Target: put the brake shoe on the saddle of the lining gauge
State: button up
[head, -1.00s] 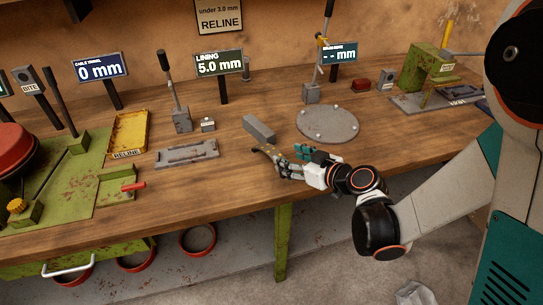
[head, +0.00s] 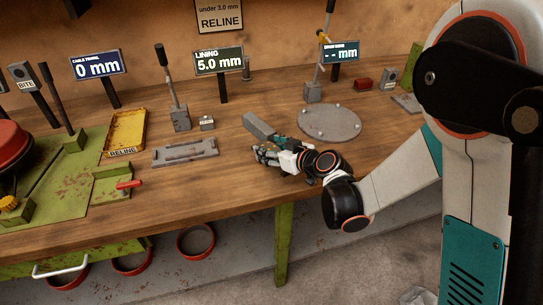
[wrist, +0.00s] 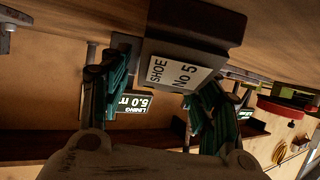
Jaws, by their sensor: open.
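A dark block labelled "SHOE No 5" (wrist: 180,72) fills the upper middle of the wrist view, its label facing me. In the head view a long grey block (head: 259,127) on the bench appears to be the same thing. My gripper (head: 262,153) is low at its near end, open, with teal fingers on either side of the label in the wrist view (wrist: 160,90). I cannot tell whether they touch it. The lining gauge sign (head: 219,61) reads 5.0 mm. A lever post (head: 181,119) and a grey slotted plate (head: 185,152) stand below it; the saddle is unclear.
A round grey plate (head: 330,123) lies right of the block. The bench between the slotted plate and the grey block is clear.

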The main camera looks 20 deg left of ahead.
grip_shut()
jog(key=shift+r, duration=0.1)
